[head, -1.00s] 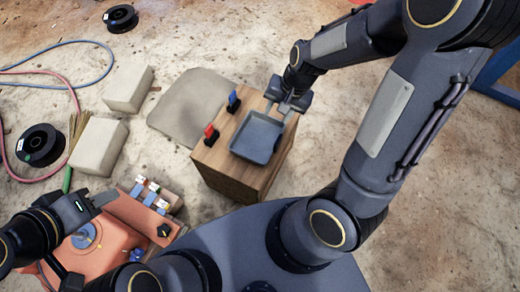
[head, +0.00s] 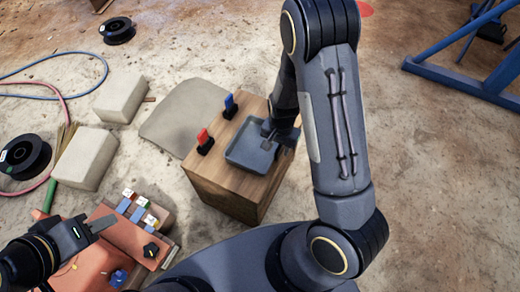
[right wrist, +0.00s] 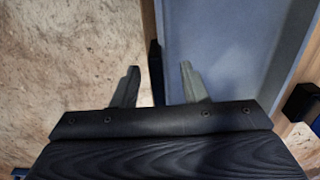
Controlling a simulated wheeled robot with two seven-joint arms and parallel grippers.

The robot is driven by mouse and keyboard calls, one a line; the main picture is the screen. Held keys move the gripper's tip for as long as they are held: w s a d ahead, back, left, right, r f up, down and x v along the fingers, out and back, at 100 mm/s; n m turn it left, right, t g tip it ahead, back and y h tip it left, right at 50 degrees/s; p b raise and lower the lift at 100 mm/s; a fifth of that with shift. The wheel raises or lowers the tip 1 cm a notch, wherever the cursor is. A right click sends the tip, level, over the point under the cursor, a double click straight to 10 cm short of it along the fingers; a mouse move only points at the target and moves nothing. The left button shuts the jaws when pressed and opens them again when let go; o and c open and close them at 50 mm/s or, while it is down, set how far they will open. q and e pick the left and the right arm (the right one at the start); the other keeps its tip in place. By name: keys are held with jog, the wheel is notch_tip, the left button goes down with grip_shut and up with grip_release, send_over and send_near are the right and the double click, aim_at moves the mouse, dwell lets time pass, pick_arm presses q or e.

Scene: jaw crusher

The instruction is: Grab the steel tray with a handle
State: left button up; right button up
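The grey steel tray (head: 247,154) lies on top of a wooden block (head: 225,192) in the head view. My right gripper (head: 268,132) reaches down at the tray's far right side and partly covers it. In the right wrist view the tray's blue-grey floor (right wrist: 225,50) fills the right half. My right gripper's two fingers (right wrist: 158,82) stand apart there. A dark narrow piece (right wrist: 155,68), seemingly the handle, shows between them with visible gaps. My left gripper (head: 98,226) is at the lower left, away from the tray; its finger gap is unclear.
An orange machine (head: 100,255) with small coloured pieces is at lower left. Pale stone blocks (head: 120,99), hoses and black spools lie on the ground. A blue frame (head: 480,75) is at upper right.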

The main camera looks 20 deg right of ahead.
jog(key=shift+f, duration=0.75)
jog(key=shift+r, duration=0.1)
jog(key=shift+c, duration=0.3)
grip_shut()
jog(key=shift+r, duration=0.15)
